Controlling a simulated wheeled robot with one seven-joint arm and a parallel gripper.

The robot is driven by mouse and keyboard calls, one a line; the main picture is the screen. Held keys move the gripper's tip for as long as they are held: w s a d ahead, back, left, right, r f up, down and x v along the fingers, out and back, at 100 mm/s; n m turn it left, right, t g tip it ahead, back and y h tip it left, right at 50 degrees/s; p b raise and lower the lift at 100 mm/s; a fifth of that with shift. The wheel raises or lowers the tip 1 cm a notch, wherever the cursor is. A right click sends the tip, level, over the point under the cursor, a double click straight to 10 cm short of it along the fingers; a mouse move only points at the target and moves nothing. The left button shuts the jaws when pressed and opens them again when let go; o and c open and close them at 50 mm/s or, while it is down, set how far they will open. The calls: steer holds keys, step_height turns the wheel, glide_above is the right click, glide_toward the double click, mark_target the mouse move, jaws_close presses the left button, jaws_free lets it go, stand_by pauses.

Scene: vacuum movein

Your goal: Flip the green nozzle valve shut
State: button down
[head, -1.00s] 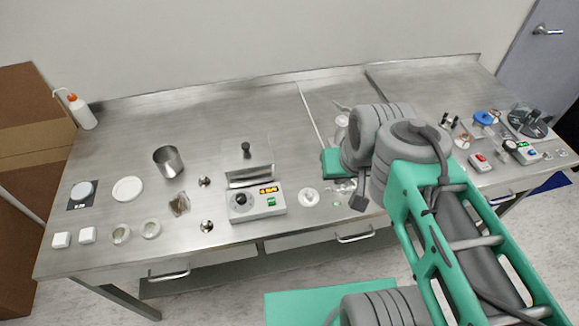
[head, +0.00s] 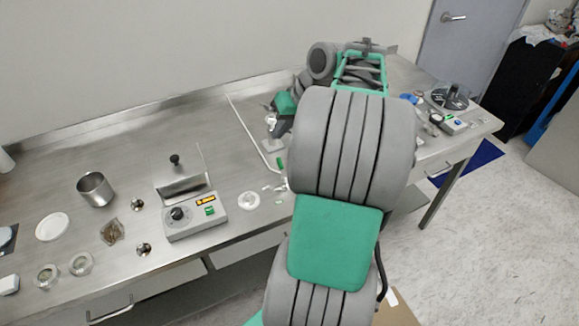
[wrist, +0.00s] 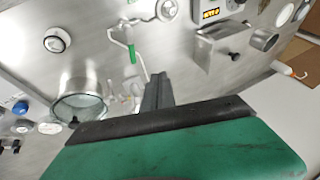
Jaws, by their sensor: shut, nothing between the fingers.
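The green nozzle valve (wrist: 132,54) shows in the wrist view as a small green lever on a thin pale bent tube. In the head view a small green piece (head: 281,162) shows beside the tube's front end, partly crowded by my arm. My gripper (wrist: 157,92) is shut and empty; its grey fingers point toward the table, just below and right of the valve in the wrist view, apart from it in the picture. In the head view my gripper (head: 277,127) is right of the tube. The exact gap is unclear.
A round clear vessel (wrist: 80,104) stands left of my fingers in the wrist view. A control box (head: 190,215) with a display, a white disc (head: 249,201) and a metal beaker (head: 96,189) stand on the steel table. Bare steel lies left of the tube (head: 252,135).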

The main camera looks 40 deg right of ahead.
steer(key=t+b, duration=0.1)
glide_toward(281, 162)
steer(key=s+d+r, duration=0.3)
steer(key=s+d, duration=0.1)
steer(key=d, duration=0.2)
steer(key=shift+m, duration=0.4)
steer(key=x, duration=1)
steer(key=shift+w+a+b, duration=0.15)
steer(key=shift+a+b, duration=0.25)
steer(key=shift+w+a+f, duration=0.1)
steer(key=shift+w+a, duration=0.2)
steer(key=shift+a, duration=0.3)
steer(key=shift+w+a+f, duration=0.1)
steer(key=shift+w+a, duration=0.2)
steer(key=shift+a, duration=0.3)
steer(key=shift+w+a+f, duration=0.15)
steer(key=shift+w+a, duration=0.05)
steer(key=shift+a, duration=0.1)
steer(key=shift+w+a+n+y+p, duration=0.5)
steer(key=shift+a+n+p, duration=0.2)
steer(key=shift+p, duration=0.1)
steer(key=shift+a, duration=0.1)
steer(key=shift+s+f, duration=0.1)
steer(key=shift+s, duration=0.05)
